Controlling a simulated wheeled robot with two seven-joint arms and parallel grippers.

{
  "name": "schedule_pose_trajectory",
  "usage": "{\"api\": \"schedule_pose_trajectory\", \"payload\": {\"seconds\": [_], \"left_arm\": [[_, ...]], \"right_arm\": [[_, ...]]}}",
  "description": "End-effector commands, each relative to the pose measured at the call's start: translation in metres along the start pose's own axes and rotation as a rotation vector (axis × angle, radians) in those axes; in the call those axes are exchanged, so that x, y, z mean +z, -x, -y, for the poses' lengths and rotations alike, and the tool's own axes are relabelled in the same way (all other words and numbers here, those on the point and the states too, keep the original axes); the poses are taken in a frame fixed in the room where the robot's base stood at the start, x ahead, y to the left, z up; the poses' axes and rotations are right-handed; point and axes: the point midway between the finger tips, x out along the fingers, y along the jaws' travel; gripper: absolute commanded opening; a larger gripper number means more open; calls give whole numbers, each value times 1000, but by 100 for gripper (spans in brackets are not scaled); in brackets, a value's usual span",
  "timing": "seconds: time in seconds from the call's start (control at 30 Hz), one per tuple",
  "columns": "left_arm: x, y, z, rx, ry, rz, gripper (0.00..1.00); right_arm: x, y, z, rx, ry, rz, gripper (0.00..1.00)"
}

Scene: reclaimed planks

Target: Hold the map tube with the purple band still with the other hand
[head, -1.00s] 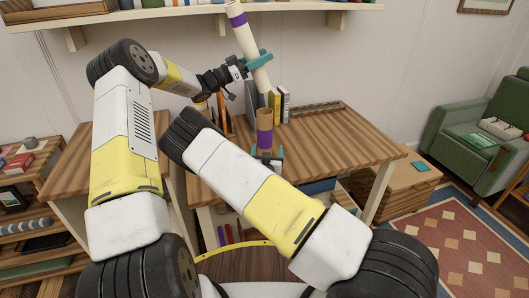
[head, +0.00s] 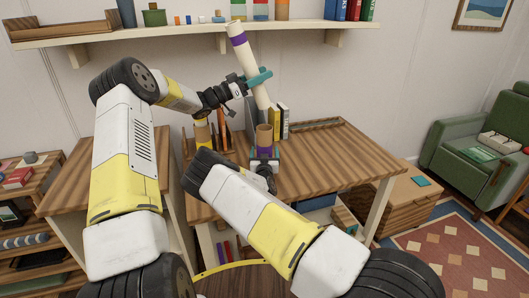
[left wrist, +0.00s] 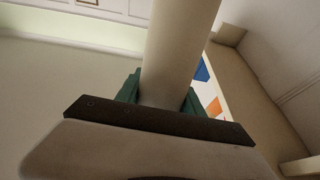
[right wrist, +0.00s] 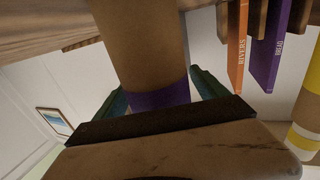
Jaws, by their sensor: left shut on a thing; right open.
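The map tube (head: 264,134), a short brown cylinder with a purple band, stands upright on the desk. My right gripper (head: 265,157) is at the band, its open jaws on either side of the tube. In the right wrist view the tube (right wrist: 143,45) and its purple band (right wrist: 160,97) lie between the teal fingers (right wrist: 165,100). My left gripper (head: 259,78) is shut on a long cream roll (head: 248,58), also purple-banded near its top, tilted above the desk behind the tube.
Books (head: 282,122) stand on the desk behind the tube, with a yellow-and-white cylinder (head: 202,133) to the left. The desk (head: 330,155) is clear on the right. A wall shelf (head: 190,36) with small items hangs above. A green armchair (head: 480,135) stands far right.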

Motion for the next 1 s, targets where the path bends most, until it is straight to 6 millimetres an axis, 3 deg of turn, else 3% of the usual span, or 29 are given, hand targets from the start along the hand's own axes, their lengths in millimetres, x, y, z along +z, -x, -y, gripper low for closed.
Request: {"api": "schedule_pose_trajectory", "payload": {"seconds": [0.37,0.7,1.0], "left_arm": [[0,0,0,0,0,0,4],[0,0,0,0,0,0,4],[0,0,0,0,0,0,4]], "right_arm": [[0,-6,0,-1,0,0,83],[0,-6,0,0,0,0,18],[0,-6,0,0,0,0,16]]}}
